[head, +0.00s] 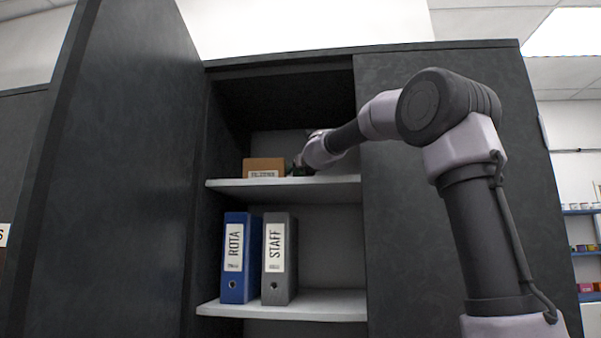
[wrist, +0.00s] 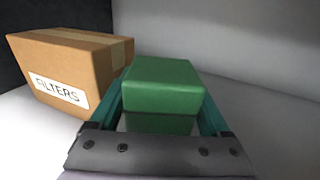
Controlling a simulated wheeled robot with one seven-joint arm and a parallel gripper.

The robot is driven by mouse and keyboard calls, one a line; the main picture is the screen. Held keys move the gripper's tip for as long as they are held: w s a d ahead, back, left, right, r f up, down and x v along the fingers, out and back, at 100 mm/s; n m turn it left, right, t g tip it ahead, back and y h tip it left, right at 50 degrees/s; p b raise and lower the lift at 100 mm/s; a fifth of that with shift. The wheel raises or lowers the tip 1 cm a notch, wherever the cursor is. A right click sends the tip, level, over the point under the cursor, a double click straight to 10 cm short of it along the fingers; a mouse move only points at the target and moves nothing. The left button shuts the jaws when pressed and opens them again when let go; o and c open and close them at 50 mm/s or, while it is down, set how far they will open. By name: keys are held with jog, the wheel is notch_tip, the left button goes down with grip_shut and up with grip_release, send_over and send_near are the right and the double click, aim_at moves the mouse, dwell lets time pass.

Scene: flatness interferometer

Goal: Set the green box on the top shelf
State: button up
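The green box (wrist: 162,85) sits between the two fingers of my gripper (wrist: 165,112) in the wrist view. The fingers lie along both of its sides, and I cannot tell whether they press on it. In the head view my gripper (head: 303,163) reaches into the cabinet just above the top shelf (head: 330,187). Only a small dark green patch of the box shows there, beside the gripper, mostly hidden by it. The box appears at or very near the shelf surface; I cannot tell whether it touches.
A brown cardboard box labelled FILTERS (wrist: 75,70) stands on the same shelf, close to the left finger; it also shows in the head view (head: 264,167). A blue ROTA binder (head: 238,258) and a grey STAFF binder (head: 279,258) stand below. The left cabinet door (head: 125,170) is open.

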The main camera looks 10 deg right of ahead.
jog(key=shift+r, duration=0.15)
jog(key=s, duration=1.1)
jog(key=shift+d, duration=0.35)
jog(key=shift+s+d, duration=0.1)
jog(key=shift+s, duration=0.4)
